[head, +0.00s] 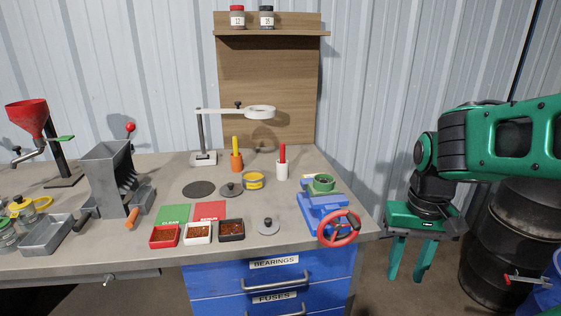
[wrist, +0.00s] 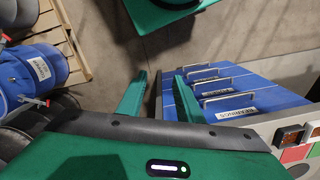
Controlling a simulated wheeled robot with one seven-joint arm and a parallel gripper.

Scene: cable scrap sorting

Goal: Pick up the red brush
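My gripper (head: 406,275) hangs pointing down beyond the right end of the bench, well apart from the brush. Its two green fingers are spread with nothing between them. They also show apart in the wrist view (wrist: 160,76), over the floor beside the blue drawers. The brush does not show in the wrist view.
A ring-headed stand (head: 201,135) is behind. A blue vise (head: 322,210) with a red handwheel (head: 339,242) sits at the bench's right edge. Small trays (head: 198,241) line the front.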

